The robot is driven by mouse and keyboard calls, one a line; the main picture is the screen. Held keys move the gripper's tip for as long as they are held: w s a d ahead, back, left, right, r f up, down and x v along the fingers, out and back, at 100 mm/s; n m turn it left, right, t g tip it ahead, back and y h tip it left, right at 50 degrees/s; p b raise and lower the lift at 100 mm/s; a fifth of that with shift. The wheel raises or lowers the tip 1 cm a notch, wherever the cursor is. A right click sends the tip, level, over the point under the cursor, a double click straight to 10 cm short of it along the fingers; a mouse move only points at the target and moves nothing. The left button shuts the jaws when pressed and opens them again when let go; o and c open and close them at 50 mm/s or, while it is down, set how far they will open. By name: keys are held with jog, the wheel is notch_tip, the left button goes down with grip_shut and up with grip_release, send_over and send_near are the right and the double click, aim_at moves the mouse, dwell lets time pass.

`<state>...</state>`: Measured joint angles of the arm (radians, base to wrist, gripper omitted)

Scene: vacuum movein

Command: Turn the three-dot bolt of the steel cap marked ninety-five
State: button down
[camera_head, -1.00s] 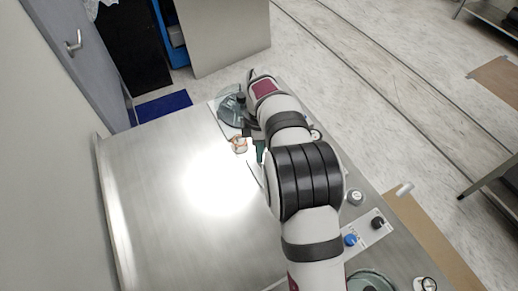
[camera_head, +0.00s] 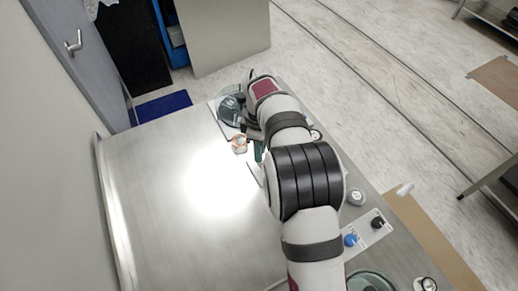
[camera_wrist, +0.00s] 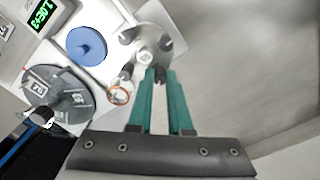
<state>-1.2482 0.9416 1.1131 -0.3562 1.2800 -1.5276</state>
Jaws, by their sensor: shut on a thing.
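In the wrist view, my gripper (camera_wrist: 159,78) has its two green fingers closed together on a small dark bolt (camera_wrist: 160,71) at the lower edge of a round steel cap (camera_wrist: 133,38). The cap has dark notches at its rim and a pale raised centre. No dots or number can be read on the bolt or cap, so I cannot tell which bolt this is. In the head view, my gripper (camera_head: 259,151) is at the far part of the steel table, and my arm hides most of the cap's area.
A copper ring (camera_wrist: 120,93) lies left of the fingers. A labelled dark grey disc (camera_wrist: 58,92), a blue knob (camera_wrist: 87,46) and a green-digit display (camera_wrist: 42,14) are farther left. The bare steel tabletop (camera_head: 165,225) is clear.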

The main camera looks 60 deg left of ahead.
jog(key=c, duration=0.8)
grip_release()
jog(key=shift+c, duration=0.2)
jog(key=shift+r, duration=0.1)
notch_tip(320, 180, up, 16)
